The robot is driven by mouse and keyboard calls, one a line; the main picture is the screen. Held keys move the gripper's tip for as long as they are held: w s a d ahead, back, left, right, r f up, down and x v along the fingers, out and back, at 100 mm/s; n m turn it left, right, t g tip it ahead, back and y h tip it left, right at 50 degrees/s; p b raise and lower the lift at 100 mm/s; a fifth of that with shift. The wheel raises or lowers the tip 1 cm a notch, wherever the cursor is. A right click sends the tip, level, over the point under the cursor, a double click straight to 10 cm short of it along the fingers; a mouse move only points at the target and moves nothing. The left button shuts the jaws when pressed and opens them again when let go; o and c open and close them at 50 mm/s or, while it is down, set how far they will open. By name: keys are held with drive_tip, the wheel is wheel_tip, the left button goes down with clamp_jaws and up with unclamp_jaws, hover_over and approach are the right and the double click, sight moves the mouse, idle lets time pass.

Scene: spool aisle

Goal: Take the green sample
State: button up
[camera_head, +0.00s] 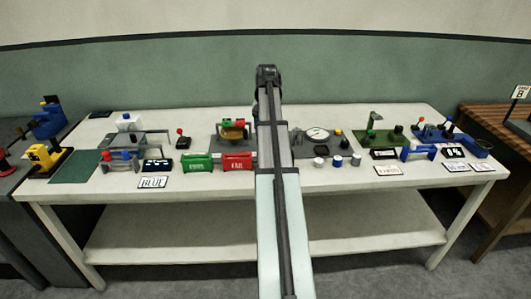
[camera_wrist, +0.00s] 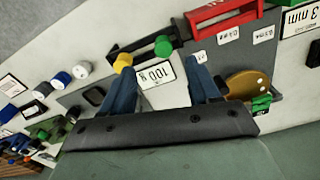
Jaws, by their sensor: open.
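In the wrist view, a green cylinder (camera_wrist: 163,45), likely the green sample, sits at a black rack (camera_wrist: 143,46). A yellow cylinder (camera_wrist: 123,62) is to its left at the same rack. My gripper (camera_wrist: 161,67) is open, its two blue fingers apart and nothing between them. The green cylinder shows just beyond the fingertips, between them in the picture and nearer the right one. I cannot tell the height gap. In the head view my arm covers this rack and the gripper's fingers are hidden.
A "100 g" sign (camera_wrist: 157,75) shows between the fingers. A red tray (camera_wrist: 220,12) is close to the rack; the head view shows it (camera_head: 237,162) beside a green tray (camera_head: 198,163). Several white and blue cylinders (camera_wrist: 80,70) stand left. A gold disc device (camera_wrist: 245,84) is near the right finger.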

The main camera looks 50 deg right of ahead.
drive_tip(key=shift+w+f, duration=0.15)
drive_tip(key=shift+f, duration=2.1)
drive_tip(key=shift+w+f, duration=0.15)
drive_tip(key=shift+f, duration=2.05)
drive_tip(key=c, duration=1.1)
drive_tip(key=shift+r, duration=0.15)
